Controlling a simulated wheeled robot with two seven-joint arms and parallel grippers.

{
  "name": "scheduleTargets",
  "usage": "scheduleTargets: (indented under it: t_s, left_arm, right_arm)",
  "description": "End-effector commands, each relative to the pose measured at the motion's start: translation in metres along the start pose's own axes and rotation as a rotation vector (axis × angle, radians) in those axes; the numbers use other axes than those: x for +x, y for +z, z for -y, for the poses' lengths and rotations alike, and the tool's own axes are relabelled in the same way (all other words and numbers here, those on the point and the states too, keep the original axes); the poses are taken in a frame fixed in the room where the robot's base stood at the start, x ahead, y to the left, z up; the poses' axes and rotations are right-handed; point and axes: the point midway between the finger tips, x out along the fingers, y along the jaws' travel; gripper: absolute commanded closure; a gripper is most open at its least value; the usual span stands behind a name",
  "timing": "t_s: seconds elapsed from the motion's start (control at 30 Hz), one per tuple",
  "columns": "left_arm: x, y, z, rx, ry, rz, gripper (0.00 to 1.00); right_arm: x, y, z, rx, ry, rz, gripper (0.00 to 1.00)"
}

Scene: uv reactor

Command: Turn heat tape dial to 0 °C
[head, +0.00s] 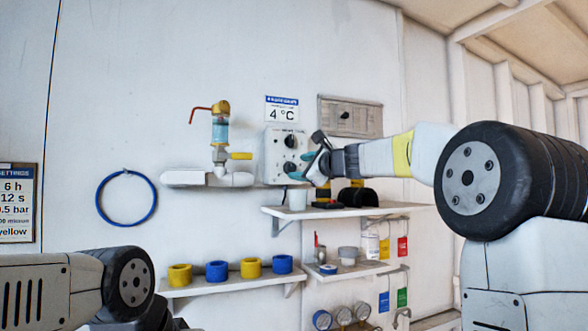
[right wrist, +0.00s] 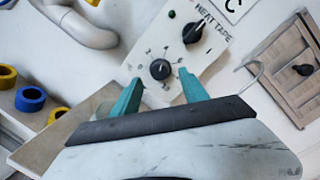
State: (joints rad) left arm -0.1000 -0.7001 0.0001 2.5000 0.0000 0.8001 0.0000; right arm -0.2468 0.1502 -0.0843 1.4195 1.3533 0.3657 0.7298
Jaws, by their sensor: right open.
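The white heat tape box (head: 272,152) is on the wall, left of my right gripper (head: 303,166) in the head view. In the right wrist view the box reads HEAT TAPE and has a black upper knob (right wrist: 195,32) and a lower black dial (right wrist: 160,69) ringed by small marks. My right gripper (right wrist: 159,80) is open, with its two teal fingers on either side of the lower dial. I cannot tell whether they touch it. The dial's exact setting is too small to read. My left gripper is not in view; only its arm shows.
A sign (head: 281,113) above the box reads 4 °C. A shelf (head: 340,210) below the box bears a white cup (head: 297,199) and dark items. White pipework with a valve (head: 220,155) is left of the box. A grey panel (head: 349,117) is to the right.

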Motion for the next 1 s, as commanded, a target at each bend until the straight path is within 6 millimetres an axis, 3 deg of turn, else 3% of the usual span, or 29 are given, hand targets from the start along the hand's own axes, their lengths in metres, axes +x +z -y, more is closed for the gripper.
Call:
scheduleTargets:
  t_s: [0.2,0.6,0.87,1.0]
  left_arm:
    - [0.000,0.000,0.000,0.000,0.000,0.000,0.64]
    - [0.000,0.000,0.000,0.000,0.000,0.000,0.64]
    - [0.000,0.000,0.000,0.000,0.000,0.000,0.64]
    - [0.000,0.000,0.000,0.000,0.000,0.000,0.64]
  right_arm:
    - [0.032,0.000,-0.001,-0.002,0.001,0.001,0.48]
    - [0.040,0.000,0.000,-0.002,0.000,0.000,0.48]
    - [0.040,0.000,0.000,-0.002,0.000,0.000,0.99]
    - [0.040,0.000,-0.001,-0.003,0.001,0.000,1.00]
